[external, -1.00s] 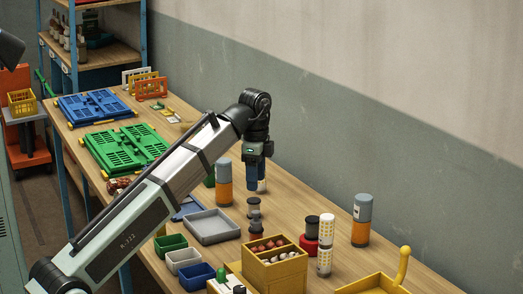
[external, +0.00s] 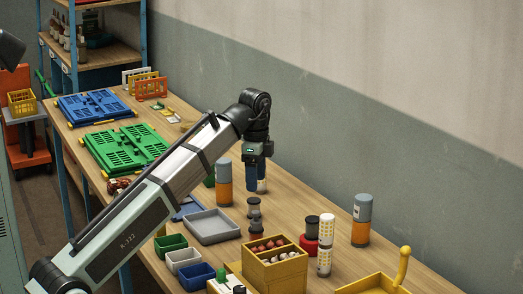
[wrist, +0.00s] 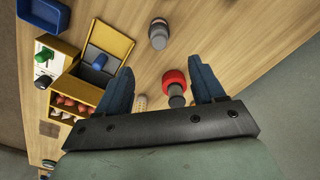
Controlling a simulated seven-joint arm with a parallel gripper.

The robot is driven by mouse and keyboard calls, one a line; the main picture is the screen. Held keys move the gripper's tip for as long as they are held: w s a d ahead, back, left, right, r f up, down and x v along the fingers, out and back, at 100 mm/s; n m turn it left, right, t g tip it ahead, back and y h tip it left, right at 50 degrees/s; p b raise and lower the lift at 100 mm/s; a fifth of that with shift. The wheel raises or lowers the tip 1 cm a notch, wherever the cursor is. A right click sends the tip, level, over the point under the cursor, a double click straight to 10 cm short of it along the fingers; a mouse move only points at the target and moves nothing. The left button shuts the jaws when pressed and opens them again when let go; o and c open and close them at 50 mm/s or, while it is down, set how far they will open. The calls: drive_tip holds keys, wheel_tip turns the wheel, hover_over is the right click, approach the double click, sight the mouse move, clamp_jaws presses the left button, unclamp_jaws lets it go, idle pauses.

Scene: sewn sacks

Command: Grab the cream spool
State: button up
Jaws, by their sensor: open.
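My gripper (external: 257,176) points straight down over the middle of the table. Its dark blue fingers are apart in the wrist view (wrist: 163,85), with no cream spool visible between them. In the external view a pale cream cylinder (external: 262,184), which looks like the cream spool, shows right beside the fingers, partly hidden by them. Whether it stands between or behind them cannot be told.
An orange and grey cylinder (external: 223,183) stands just left of my gripper.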

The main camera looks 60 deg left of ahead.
drive_tip(key=shift+o, duration=0.4)
drive_tip(key=n+t+y, duration=0.2)
drive_tip(key=n+y, duration=0.2)
drive_tip(key=n, duration=1.9)
approach(254, 200)
drive_tip(key=x, duration=0.6)
drive_tip(key=shift+w+a+f, duration=0.1)
drive_tip(key=shift+w+f, duration=0.15)
drive_tip(key=shift+f, duration=0.1)
drive_tip(key=shift+s+x, duration=0.1)
drive_tip(key=shift+x, duration=1.35)
drive_tip(key=shift+s+x, duration=0.15)
drive_tip(key=shift+x, duration=1.25)
